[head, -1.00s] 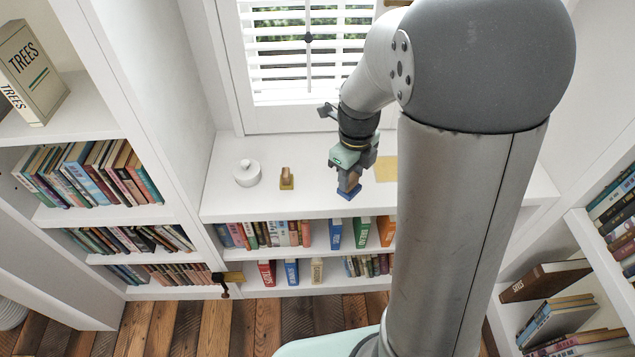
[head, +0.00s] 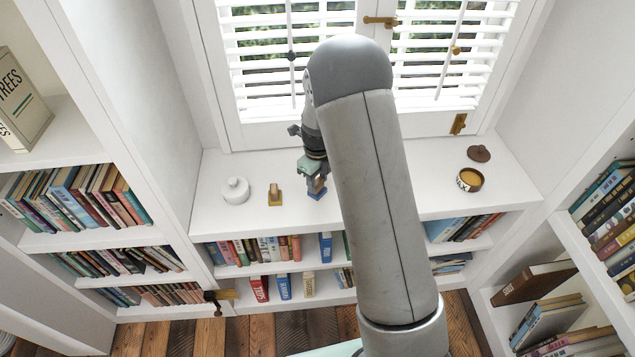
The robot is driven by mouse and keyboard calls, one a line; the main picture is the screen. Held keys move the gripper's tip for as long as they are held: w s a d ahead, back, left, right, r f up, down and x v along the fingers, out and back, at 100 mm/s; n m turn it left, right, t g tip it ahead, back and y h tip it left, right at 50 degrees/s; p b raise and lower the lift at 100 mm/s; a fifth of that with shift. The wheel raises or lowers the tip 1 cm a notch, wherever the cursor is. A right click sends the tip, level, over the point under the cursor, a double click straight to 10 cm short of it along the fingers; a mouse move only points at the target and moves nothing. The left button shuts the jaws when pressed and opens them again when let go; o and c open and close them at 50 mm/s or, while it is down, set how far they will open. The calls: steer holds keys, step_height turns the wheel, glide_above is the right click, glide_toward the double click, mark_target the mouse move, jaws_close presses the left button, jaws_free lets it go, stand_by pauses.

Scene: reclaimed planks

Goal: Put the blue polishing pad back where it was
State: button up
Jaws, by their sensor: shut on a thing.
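My gripper (head: 314,181) is shut on the blue polishing pad (head: 317,194), seen in the head view left of the middle. The pad's blue base shows below the fingers, at or just above the white shelf top (head: 410,188); I cannot tell whether it touches. A similar pad with a tan grip and a yellowish base (head: 275,198) stands on the shelf top to the left of my gripper. My arm hides the part of the shelf top just right of the gripper.
A white lidded jar (head: 235,191) stands further left. At the right are an open round tin (head: 470,180) and a brown lid (head: 479,154). Shuttered windows (head: 290,60) rise behind. Shelves of books (head: 262,249) lie below, and bookcases flank both sides.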

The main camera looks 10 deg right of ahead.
mark_target(318, 182)
steer(key=shift+f, duration=0.8)
steer(key=shift+f, duration=0.15)
steer(key=o, duration=0.9)
steer(key=shift+o, duration=0.2)
step_height(318, 182, up, 12)
steer(key=s+r+n, duration=0.3)
steer(key=s+n, duration=1.1)
steer(key=s, duration=0.1)
steer(key=s+a+r+n, duration=0.1)
steer(key=s+r+n, duration=0.3)
steer(key=s+n, duration=1)
steer(key=shift+s+r+n, duration=0.3)
steer(key=shift+s+n, duration=0.1)
steer(key=shift+s, duration=0.5)
